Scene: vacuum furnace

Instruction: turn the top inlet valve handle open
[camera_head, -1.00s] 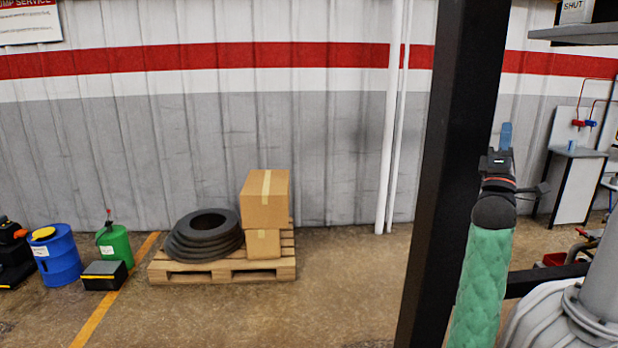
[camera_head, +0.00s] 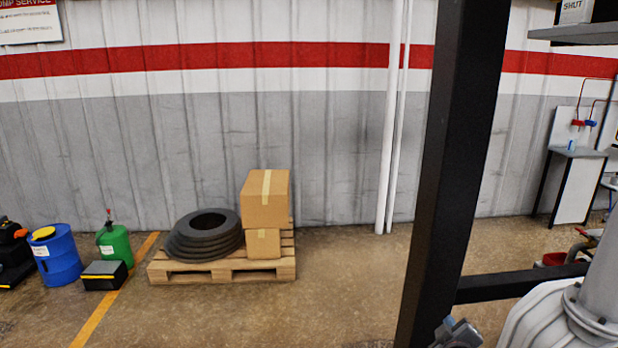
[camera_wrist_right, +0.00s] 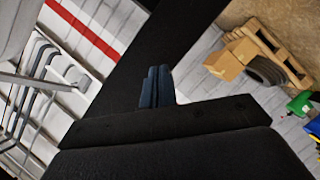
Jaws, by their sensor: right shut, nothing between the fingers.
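No handle that I can identify as the top inlet valve handle shows in either view. My right gripper (camera_head: 456,333) shows only in part at the bottom edge of the head view, beside the foot of a black post. In the right wrist view its blue fingers (camera_wrist_right: 155,87) are together with nothing between them, in front of a black beam. My left gripper is not in view.
The black post (camera_head: 452,150) rises right of centre, with a low crossbar (camera_head: 520,283) going right. A pallet (camera_head: 220,271) with tyres and boxes stands far back. The floor left of the post is open.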

